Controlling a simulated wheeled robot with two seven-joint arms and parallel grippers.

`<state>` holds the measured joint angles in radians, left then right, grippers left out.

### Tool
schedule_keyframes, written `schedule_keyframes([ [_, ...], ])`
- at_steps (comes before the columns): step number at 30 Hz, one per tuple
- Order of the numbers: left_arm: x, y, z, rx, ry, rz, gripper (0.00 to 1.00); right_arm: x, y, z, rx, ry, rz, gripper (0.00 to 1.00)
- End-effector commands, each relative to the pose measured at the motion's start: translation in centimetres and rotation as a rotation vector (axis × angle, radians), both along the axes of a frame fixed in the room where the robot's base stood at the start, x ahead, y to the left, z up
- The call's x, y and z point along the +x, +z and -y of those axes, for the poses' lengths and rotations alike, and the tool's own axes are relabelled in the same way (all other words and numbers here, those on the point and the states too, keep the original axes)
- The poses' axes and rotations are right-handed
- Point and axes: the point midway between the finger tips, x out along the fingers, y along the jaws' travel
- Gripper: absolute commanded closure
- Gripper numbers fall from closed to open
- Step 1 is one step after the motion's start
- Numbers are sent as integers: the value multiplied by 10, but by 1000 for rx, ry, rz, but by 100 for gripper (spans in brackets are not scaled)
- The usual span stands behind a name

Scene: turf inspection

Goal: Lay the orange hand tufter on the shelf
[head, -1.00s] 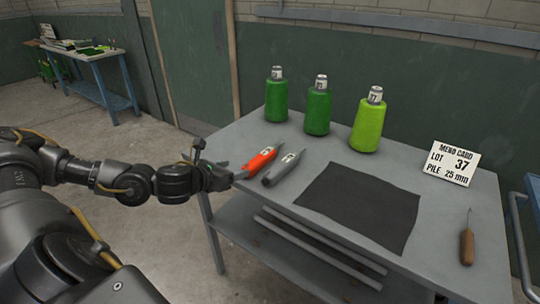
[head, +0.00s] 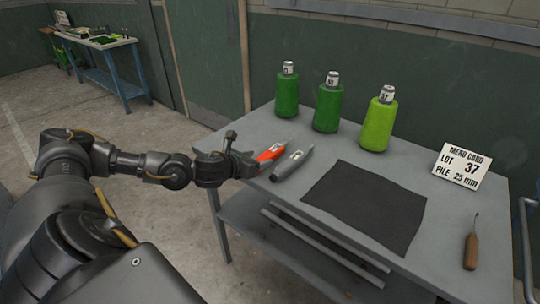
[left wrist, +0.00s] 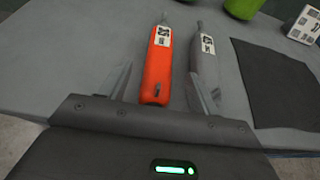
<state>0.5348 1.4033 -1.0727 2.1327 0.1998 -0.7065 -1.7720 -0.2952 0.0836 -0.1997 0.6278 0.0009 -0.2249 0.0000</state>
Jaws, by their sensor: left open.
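The orange hand tufter (head: 270,153) lies on the grey table top near its left edge, beside a grey tufter (head: 291,163). In the left wrist view the orange tufter (left wrist: 158,62) lies between the two fingers of my open left gripper (left wrist: 160,88), with its rear end toward the palm. The grey tufter (left wrist: 204,60) is just right of it, close to the right finger. In the head view my left gripper (head: 246,162) covers the rear of the orange tufter. The shelf (head: 290,240) is under the table top, with two rails above it. My right gripper is not in view.
Green yarn cones (head: 328,106) stand at the back, with a lot card (head: 461,166) to their right. A dark mat (head: 365,205) lies mid-table and a wooden-handled hook (head: 470,250) at the right. A blue bench (head: 97,66) stands far left.

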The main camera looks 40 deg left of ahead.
Motion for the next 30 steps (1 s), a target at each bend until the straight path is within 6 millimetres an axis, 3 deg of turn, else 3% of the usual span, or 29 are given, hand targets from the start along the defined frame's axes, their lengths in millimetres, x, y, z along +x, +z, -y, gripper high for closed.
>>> schedule_keyframes([
  [3,19,-1,0,-2,0,1,38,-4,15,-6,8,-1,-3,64],
  [7,33,-10,-1,-1,0,1,38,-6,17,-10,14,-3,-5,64],
  [16,37,-13,-2,0,0,1,38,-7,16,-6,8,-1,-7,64],
  [30,37,-13,-2,0,0,0,98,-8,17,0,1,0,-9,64],
])
